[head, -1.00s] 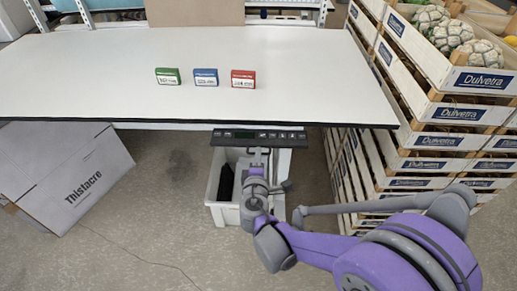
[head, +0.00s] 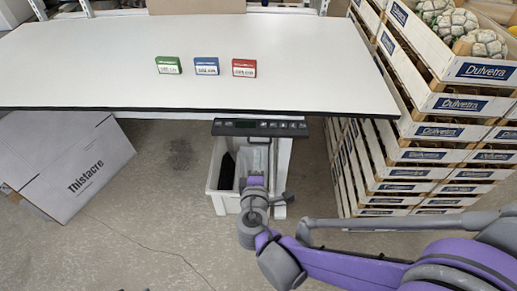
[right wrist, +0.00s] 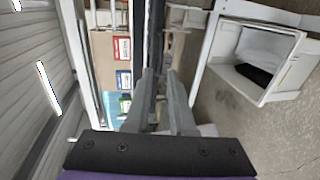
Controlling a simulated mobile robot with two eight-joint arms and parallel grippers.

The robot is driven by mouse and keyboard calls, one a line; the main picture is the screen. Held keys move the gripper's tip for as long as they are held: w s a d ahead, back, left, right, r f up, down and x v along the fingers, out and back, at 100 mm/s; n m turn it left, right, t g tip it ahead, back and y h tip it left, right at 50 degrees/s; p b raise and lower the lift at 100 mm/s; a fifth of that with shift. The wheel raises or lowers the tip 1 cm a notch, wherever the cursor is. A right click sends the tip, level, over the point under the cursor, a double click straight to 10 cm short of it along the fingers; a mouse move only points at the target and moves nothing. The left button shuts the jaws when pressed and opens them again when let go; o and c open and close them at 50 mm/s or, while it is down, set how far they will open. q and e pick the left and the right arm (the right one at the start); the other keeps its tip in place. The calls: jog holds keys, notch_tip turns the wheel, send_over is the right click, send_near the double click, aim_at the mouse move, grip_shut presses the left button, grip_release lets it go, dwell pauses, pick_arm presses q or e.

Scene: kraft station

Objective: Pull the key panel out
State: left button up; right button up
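The key panel (head: 260,127) is a dark, narrow strip with small buttons and a display under the front edge of the white table (head: 100,60). My right gripper (head: 258,152) is just below and in front of it in the head view, small and partly hidden by its own wrist. In the right wrist view the two grey fingers of this gripper (right wrist: 160,82) stand apart, with a dark strip running between them beyond the tips. I cannot tell whether either finger touches the panel. My left gripper is not in view.
A white bin (head: 213,192) with something black inside is below the panel. Stacked crates (head: 440,130) are at the right, a grey carton (head: 75,165) at the left. Floor between carton and bin is clear.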

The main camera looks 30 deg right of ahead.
jog(key=shift+v, duration=1.65)
jog(key=s+d+f+m+g+y+p, duration=0.2)
jog(key=s+d+m+g+y+p, duration=0.1)
jog(key=s+m+g+p, duration=0.25)
jog(key=s+a+r+m+g+y, duration=0.1)
jog(key=s+a+m+g+y, duration=0.1)
jog(key=s+a+m+y, duration=0.3)
jog(key=shift+s+a+r+m+p, duration=0.3)
jog(key=shift+s+a+m, duration=0.35)
jog(key=shift+s+a, duration=0.45)
jog(key=shift+w, duration=0.2)
dwell(0.5)
